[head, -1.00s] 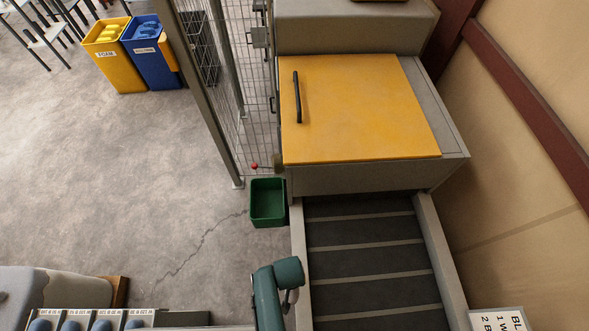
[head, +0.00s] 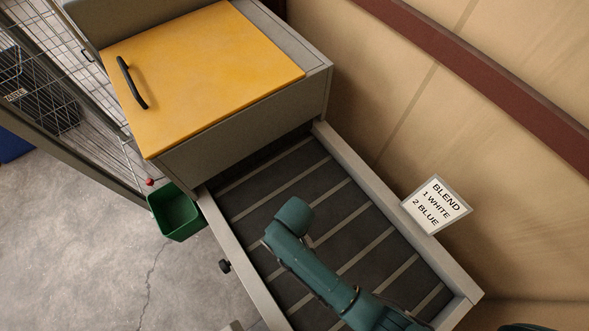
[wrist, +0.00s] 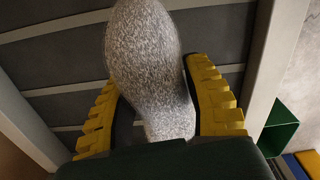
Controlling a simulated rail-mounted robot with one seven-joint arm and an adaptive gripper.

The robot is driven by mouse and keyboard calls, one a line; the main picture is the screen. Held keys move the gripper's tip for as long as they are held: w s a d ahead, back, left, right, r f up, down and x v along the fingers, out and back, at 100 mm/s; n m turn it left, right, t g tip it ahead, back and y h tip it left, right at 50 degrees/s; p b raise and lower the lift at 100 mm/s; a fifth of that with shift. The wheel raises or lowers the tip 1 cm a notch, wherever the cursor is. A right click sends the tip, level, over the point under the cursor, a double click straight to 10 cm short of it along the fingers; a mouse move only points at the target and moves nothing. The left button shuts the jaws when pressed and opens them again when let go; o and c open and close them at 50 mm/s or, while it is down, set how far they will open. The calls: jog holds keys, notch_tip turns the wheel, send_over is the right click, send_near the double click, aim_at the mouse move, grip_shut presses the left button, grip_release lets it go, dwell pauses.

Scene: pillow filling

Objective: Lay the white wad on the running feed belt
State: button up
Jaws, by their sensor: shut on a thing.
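A speckled grey-white wad (wrist: 150,60) fills the middle of the wrist view. My gripper (wrist: 153,85) is shut on it, with one yellow ribbed finger on each side. The wad looks more grey than pure white. Behind it lies the dark feed belt (wrist: 60,62) with light cross slats. In the head view my teal arm reaches over the belt (head: 262,192); my gripper and the wad are hidden there. The wad appears above the belt; whether it touches the belt I cannot tell.
The belt runs between two grey side rails (head: 375,190) to a machine with a yellow lid (head: 205,75). A green bin (head: 175,212) stands left of the belt. A sign (head: 437,204) reads "BLEND 1 WHITE 2 BLUE". A mesh fence (head: 75,105) stands at left.

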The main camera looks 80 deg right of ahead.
jog(key=s+d+m, duration=0.1)
jog(key=s+d, duration=0.1)
jog(key=s, duration=0.1)
jog(key=b, duration=0.2)
send_near(306, 238)
jog(key=shift+m, duration=0.3)
jog(key=f, duration=0.5)
jog(key=shift+a+f, duration=0.15)
jog(key=shift+a, duration=0.2)
jog(key=shift+f+b, duration=0.3)
jog(key=shift+f, duration=0.3)
jog(key=o, duration=1.2)
jog(key=shift+r, duration=0.1)
notch_tip(306, 238, up, 13)
jog(key=shift+p, duration=1.25)
